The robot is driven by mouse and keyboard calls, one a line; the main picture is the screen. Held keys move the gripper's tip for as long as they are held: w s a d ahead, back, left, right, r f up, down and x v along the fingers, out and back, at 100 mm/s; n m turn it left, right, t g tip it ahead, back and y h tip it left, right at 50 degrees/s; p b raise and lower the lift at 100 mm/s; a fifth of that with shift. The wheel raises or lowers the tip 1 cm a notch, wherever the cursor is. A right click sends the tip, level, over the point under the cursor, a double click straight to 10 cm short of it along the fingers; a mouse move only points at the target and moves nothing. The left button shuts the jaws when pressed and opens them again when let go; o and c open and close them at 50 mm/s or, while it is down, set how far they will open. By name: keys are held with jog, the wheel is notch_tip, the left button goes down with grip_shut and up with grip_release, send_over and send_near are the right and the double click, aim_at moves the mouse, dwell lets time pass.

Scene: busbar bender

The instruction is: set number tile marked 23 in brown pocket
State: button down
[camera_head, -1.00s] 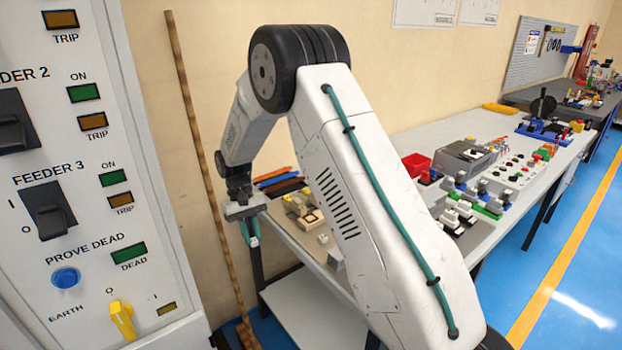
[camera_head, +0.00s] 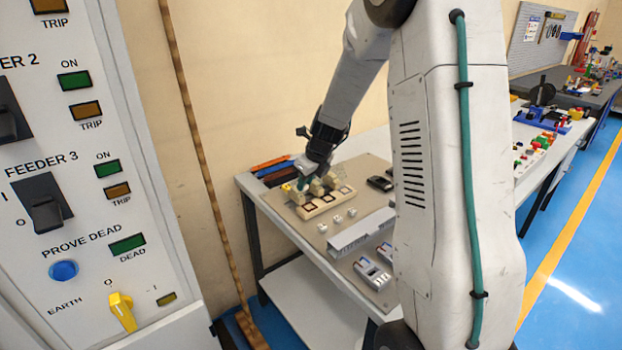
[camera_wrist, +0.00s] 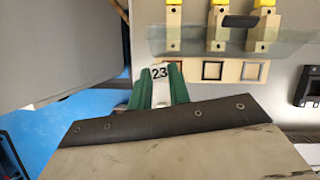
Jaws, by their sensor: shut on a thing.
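The white number tile marked 23 (camera_wrist: 160,72) is gripped between the green fingers of my gripper (camera_wrist: 159,86) in the wrist view, its number facing the camera. A pale wooden block (camera_wrist: 231,70) with square framed pockets lies just right of the tile. The block's left end is partly hidden by the tile. In the head view my gripper (camera_head: 303,178) is over the left end of the same block (camera_head: 325,204). I cannot tell whether the tile touches it.
Wooden posts with yellow parts (camera_wrist: 217,30) stand behind the block, with a translucent strip across them. In the head view, several small white pieces (camera_head: 337,219) lie in front of the block. Coloured bars (camera_head: 275,168) lie behind, and a black device (camera_head: 380,183) lies right.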

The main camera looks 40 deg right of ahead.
aim_at(308, 206)
jog(key=shift+s+d+f+m+h, duration=0.2)
jog(key=shift+f+m, duration=0.25)
jog(key=shift+f, duration=0.6)
jog(key=shift+s+d+f+m+h, duration=0.15)
jog(key=shift+d+f+m, duration=0.2)
jog(key=shift+f, duration=0.7)
jog(key=shift+d+f+m+h, duration=0.2)
jog(key=shift+f+m, duration=0.3)
jog(key=shift+f, duration=0.55)
jog(key=c, duration=1.2)
grip_release()
jog(key=shift+c, duration=0.2)
jog(key=v, duration=0.7)
jog(key=shift+s+r, duration=0.2)
jog(key=shift+r, duration=0.15)
